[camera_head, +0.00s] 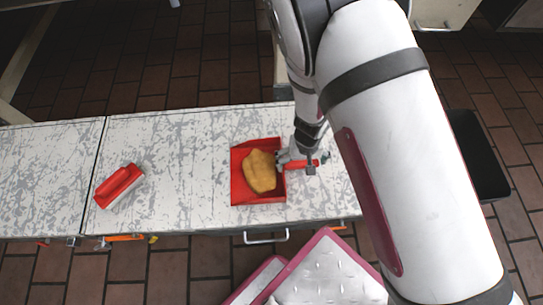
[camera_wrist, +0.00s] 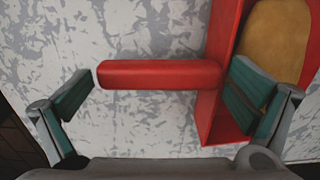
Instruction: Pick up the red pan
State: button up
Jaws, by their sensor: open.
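The red pan (camera_head: 237,180) lies on the mottled grey-white bench, with a tan lump (camera_head: 260,172) in its tray. Its short red handle (camera_wrist: 160,75) points right in the head view. In the wrist view the pan's tray wall (camera_wrist: 215,120) and the lump (camera_wrist: 275,45) are at the right. My gripper (camera_head: 303,160) is over the handle, with its fingers wide apart. In the wrist view my gripper (camera_wrist: 160,92) has one finger beyond each end of the handle, which runs lengthwise across the gap. The right finger overlaps the pan's edge; contact cannot be told.
A red-handled brush-like item (camera_head: 119,184) lies on the left of the bench top (camera_head: 180,150). The bench between it and the pan is clear. A metal drawer handle (camera_head: 266,238) is on the bench front. A black box-like object (camera_head: 480,155) stands at the right.

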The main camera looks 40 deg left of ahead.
jog(key=shift+f, duration=0.95)
jog(key=c, duration=0.9)
jog(key=shift+r, duration=0.1)
